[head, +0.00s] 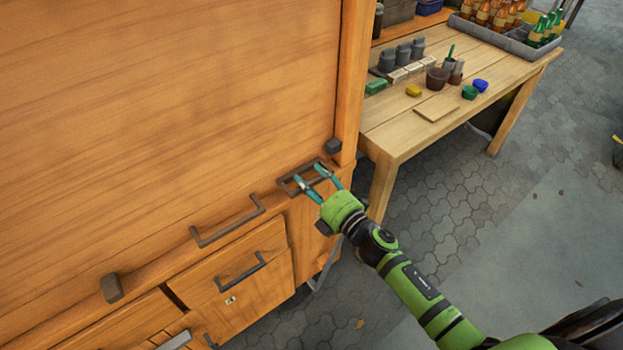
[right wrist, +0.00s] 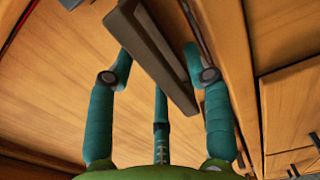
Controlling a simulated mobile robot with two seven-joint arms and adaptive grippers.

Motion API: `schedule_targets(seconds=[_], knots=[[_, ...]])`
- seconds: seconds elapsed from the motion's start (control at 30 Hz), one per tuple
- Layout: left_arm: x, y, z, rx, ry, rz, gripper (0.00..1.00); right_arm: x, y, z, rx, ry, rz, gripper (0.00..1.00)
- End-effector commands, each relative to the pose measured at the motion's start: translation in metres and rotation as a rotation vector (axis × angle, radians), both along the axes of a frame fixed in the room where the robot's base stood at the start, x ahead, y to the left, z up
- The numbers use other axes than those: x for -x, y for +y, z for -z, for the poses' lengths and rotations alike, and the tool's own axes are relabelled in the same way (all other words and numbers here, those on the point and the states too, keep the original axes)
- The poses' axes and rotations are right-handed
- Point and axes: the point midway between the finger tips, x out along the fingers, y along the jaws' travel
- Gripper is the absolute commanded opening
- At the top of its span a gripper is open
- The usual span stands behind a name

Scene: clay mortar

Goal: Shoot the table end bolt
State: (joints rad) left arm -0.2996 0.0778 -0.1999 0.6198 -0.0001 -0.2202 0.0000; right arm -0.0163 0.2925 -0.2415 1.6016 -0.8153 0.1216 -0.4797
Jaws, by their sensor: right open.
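A dark metal fitting, apparently the table end bolt (head: 290,188), sits on the ledge of the wooden cabinet at the corner nearest the table. In the right wrist view a long dark bar of it (right wrist: 155,55) runs diagonally between my fingers. My right gripper (head: 313,180) is open with its teal fingers at this fitting; it also shows in the right wrist view (right wrist: 160,65), with fingers on both sides of the bar. Whether they touch it I cannot tell. Part of the fitting is hidden behind the fingers. My left gripper is out of view.
The cabinet has a bar handle (head: 228,222), a drawer handle (head: 240,272) and dark blocks (head: 333,146) (head: 112,288) near it. The wooden table (head: 385,140) stands right, with pots, a board (head: 436,108) and a bottle crate (head: 500,40). Paving right of my arm is clear.

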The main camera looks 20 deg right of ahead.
Motion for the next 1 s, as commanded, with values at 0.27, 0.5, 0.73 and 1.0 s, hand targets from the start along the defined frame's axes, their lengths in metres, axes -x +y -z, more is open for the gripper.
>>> schedule_targets(seconds=[0.27,0.5,0.73,1.0], knots=[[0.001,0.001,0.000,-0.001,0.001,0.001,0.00,-0.003,0.001,0.000,-0.001,0.001,0.000,0.51],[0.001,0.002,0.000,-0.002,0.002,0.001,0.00,-0.003,0.001,0.000,-0.001,0.001,0.000,0.00],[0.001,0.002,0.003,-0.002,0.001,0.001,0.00,-0.009,-0.016,0.001,0.003,0.000,0.001,0.00],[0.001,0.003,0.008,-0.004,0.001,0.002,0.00,-0.021,-0.049,0.001,0.000,0.000,0.002,0.00]])
